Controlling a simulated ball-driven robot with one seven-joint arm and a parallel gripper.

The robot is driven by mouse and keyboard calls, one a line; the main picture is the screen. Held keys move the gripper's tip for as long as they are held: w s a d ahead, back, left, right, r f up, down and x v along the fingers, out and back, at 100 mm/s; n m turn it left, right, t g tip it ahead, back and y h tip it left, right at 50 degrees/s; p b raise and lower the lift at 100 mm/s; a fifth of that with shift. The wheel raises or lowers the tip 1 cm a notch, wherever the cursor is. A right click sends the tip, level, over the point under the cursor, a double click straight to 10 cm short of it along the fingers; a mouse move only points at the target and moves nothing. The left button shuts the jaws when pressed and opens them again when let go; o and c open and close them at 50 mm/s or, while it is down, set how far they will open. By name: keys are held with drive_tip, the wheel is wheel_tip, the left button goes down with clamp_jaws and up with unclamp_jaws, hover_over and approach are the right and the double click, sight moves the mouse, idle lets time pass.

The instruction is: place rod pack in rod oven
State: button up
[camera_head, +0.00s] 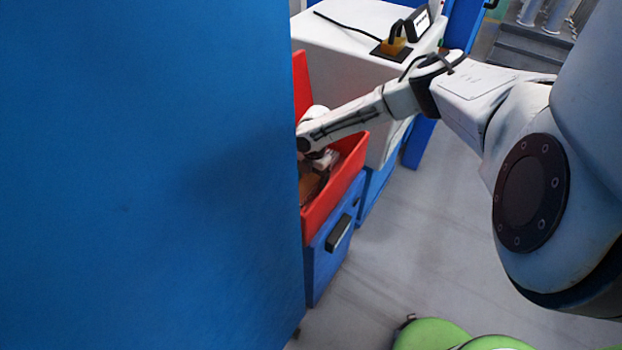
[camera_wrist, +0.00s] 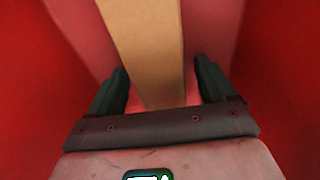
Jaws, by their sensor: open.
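A long tan pack (camera_wrist: 145,45), which looks like the rod pack, lies in a red bin (camera_wrist: 285,60). In the wrist view it runs away from me between the two dark fingers of my gripper (camera_wrist: 160,72). The fingers stand open, one on each side, with visible gaps to the pack. In the head view my gripper (camera_head: 320,162) is down inside the red bin (camera_head: 345,180). A brown part of the pack (camera_head: 311,186) shows below it; a blue panel hides the rest. I cannot tell for certain which thing is the rod oven.
A large blue panel (camera_head: 140,180) fills the left of the head view. The bin sits on a blue cabinet (camera_head: 335,240) with a dark handle. Grey floor (camera_head: 420,235) is clear to the right.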

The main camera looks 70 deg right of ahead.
sight(314, 175)
wheel_tip(314, 175, up, 12)
drive_tip(key=d, duration=0.1)
drive_tip(key=shift+s+d, duration=0.15)
drive_tip(key=shift+d, duration=0.05)
drive_tip(key=shift+r, duration=0.1)
idle(0.3)
